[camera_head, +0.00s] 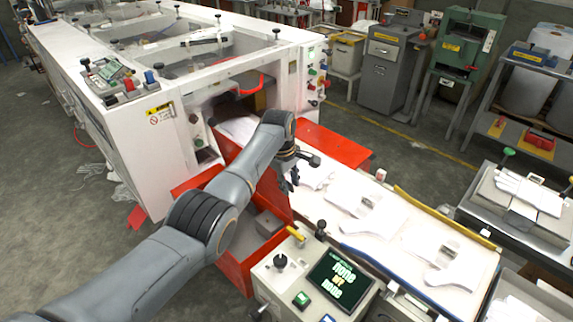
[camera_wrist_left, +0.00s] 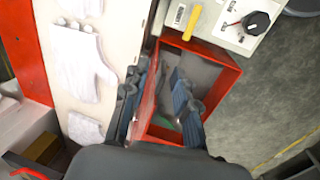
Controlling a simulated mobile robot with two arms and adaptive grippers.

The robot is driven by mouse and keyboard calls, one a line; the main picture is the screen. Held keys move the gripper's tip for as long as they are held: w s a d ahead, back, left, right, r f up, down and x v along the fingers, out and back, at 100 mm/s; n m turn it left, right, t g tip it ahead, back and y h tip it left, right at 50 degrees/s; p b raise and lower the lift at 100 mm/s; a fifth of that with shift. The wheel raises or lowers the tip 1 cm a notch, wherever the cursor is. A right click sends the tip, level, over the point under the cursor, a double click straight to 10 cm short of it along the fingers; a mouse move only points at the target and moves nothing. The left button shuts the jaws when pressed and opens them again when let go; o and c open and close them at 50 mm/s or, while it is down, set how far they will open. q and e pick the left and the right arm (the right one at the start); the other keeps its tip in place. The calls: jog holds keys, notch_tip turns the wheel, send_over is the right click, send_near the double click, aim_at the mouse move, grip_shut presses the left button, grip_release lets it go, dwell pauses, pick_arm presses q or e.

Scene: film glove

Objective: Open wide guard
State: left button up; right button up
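The guard seems to be the upright red panel (camera_head: 272,192) at the front of the white machine, partly hidden behind my left arm in the head view. In the left wrist view a thin red panel edge (camera_wrist_left: 149,100) runs between the two fingers. My left gripper (camera_head: 288,182) is above this panel, pointing down. In the left wrist view its fingers (camera_wrist_left: 158,103) are apart, on either side of the red edge. I cannot tell whether either finger touches it. My right gripper is not in view.
A conveyor (camera_head: 345,212) with white gloves (camera_head: 375,220) runs to the right of the panel. A control box (camera_head: 312,275) with a screen stands in front. The white machine (camera_head: 165,120) fills the upper left. A red open bin (camera_wrist_left: 222,75) lies beside the fingers.

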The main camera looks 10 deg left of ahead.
pick_arm(q)
notch_tip(320, 180, up, 10)
jog(key=s+a, duration=0.1)
jog(key=shift+s, duration=0.2)
jog(key=shift+f, duration=0.1)
